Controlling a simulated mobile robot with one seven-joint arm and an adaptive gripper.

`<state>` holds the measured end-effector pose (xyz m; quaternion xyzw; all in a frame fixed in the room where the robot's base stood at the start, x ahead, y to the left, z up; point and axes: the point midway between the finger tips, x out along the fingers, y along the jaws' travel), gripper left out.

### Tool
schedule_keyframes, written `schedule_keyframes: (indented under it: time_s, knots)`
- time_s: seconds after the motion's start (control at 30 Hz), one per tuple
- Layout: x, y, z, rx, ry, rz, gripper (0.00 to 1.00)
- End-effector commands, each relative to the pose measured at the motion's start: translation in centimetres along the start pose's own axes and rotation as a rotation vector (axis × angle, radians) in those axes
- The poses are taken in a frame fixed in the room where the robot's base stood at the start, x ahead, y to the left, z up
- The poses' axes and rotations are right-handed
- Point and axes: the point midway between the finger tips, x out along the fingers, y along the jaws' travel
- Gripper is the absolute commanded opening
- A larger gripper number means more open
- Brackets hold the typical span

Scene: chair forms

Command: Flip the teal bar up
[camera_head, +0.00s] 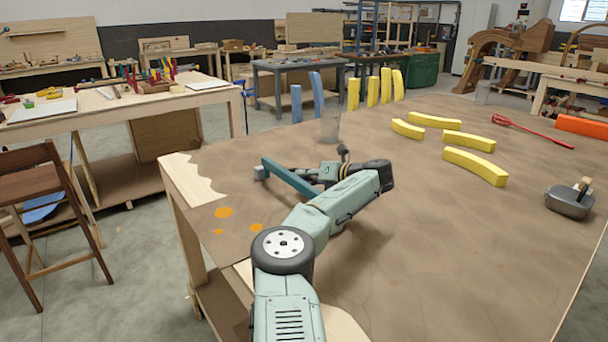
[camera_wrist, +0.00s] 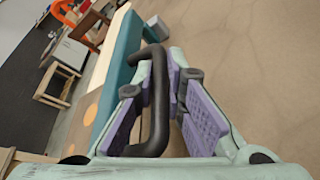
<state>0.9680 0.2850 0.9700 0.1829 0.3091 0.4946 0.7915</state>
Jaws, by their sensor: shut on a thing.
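The teal bar (camera_head: 288,176) runs slantwise near the table's left edge in the head view, its right end meeting my arm. In the wrist view the teal bar (camera_wrist: 122,62) passes at the left. A black curved handle (camera_wrist: 160,95) is beside it and sits between the fingers of my gripper (camera_wrist: 180,75). The jaws, with lilac pads, are shut on this handle. In the head view my gripper (camera_head: 325,172) is low over the table, and its fingers are partly hidden. A small grey block (camera_head: 261,172) shows at the bar's left end.
The table's middle is clear. A wooden chair (camera_head: 45,205) stands left.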

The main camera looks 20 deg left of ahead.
Motion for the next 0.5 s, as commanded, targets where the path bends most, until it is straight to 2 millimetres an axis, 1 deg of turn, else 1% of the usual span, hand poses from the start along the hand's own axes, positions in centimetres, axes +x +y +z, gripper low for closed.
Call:
schedule_keyframes:
  time_s: [0.03, 0.1, 0.3, 0.5]
  knots:
    - [-0.22, -0.44, 0.1, 0.023, -0.004, 0.004, 0.0]
    - [-0.19, -0.65, 0.04, 0.054, -0.004, 0.017, 0.0]
    - [-0.09, -0.95, -0.03, 0.11, -0.004, 0.042, 0.0]
    - [-0.1, -1.06, -0.01, 0.13, -0.006, 0.05, 0.0]
